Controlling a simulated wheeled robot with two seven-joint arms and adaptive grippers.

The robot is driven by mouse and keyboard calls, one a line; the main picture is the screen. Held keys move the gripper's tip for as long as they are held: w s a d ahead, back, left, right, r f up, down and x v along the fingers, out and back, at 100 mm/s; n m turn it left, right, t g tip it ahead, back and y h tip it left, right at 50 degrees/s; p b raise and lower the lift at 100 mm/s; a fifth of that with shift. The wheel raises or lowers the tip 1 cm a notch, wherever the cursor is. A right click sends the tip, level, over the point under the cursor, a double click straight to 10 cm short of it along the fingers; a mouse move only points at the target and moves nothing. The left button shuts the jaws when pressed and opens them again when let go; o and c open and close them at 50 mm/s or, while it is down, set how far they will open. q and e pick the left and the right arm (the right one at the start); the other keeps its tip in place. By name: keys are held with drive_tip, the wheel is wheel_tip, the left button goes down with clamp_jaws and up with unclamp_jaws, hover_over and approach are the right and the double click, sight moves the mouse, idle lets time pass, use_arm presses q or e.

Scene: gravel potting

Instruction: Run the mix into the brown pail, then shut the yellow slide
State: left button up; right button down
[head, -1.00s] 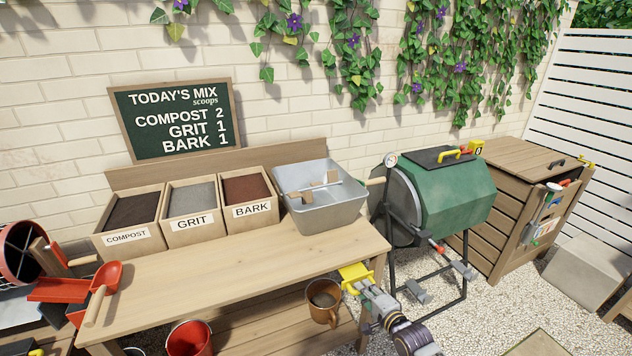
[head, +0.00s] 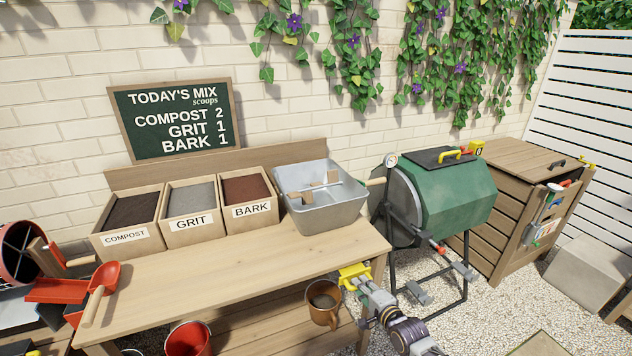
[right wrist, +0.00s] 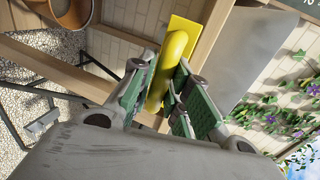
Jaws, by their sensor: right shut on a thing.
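The grey metal tub (head: 325,212) stands on the bench's right end, with wooden pieces and a bar inside; I see no clear mix in it. The yellow slide (head: 354,274) sticks out at the bench's front edge below the tub. My right gripper (head: 364,285) is shut on the slide's yellow handle (right wrist: 172,62), which lies between its green pads in the right wrist view. My left gripper is not in view.
Boxes of compost (head: 130,212), grit (head: 191,204) and bark (head: 248,201) stand left of the tub. A red scoop (head: 106,276) lies at the bench's left. A green tumbler (head: 445,205) on a black frame stands close right of my arm. The bench's front middle is clear.

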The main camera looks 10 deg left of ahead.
drive_tip(key=shift+s+f, duration=0.3)
drive_tip(key=shift+f, duration=0.65)
drive_tip(key=shift+w+a+b, duration=0.35)
drive_tip(key=shift+w+a, duration=0.05)
drive_tip(key=shift+w, duration=0.25)
drive_tip(key=shift+w+a, duration=0.1)
drive_tip(key=shift+w, duration=0.05)
drive_tip(key=c, duration=1.1)
unclamp_jaws()
drive_tip(key=shift+w, duration=0.2)
drive_tip(key=shift+o, duration=0.3)
drive_tip(key=shift+w+r, duration=0.1)
drive_tip(key=shift+r, duration=0.1)
